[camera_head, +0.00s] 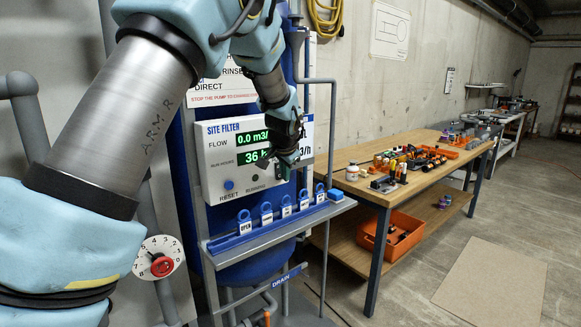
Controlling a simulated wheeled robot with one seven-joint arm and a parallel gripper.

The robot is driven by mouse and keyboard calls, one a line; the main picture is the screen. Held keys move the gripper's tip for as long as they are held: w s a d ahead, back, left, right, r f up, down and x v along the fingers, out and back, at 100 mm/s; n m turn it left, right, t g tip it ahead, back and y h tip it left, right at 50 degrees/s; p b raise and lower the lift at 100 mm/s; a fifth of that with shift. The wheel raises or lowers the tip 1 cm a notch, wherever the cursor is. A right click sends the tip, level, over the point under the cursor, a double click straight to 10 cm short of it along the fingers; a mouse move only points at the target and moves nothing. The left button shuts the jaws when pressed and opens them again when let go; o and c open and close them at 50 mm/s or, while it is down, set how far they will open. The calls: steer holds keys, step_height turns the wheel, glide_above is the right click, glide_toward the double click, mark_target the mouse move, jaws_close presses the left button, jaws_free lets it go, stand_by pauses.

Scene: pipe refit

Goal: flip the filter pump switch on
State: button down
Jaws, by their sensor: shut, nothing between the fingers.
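The grey-white site filter panel (215,160) hangs on the blue filter vessel in the middle of the head view. Its green display (252,137) reads a flow of 0.0, and the lower display (252,157) starts with 36. A blue reset button (228,185) and a dark running lamp (255,178) sit below. My gripper (287,170) is in front of the panel's right part, pointing down, with its fingers shut and empty. I cannot make out the pump switch; my gripper and wrist hide part of the panel's right side. I cannot tell whether the fingers touch the panel.
A blue rail (268,228) with several blue tags sits below the panel. A grey pipe (332,120) runs down at its right. A dial with a red knob (161,265) is at lower left.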

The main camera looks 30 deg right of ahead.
steer(key=shift+w+f, duration=0.1)
steer(key=shift+w, duration=0.25)
steer(key=shift+f, duration=0.1)
steer(key=shift+w+a+t+b, duration=0.1)
steer(key=shift+w+t+b, duration=0.15)
steer(key=shift+b, duration=0.6)
steer(key=shift+r+p, duration=0.5)
steer(key=shift+r, duration=0.4)
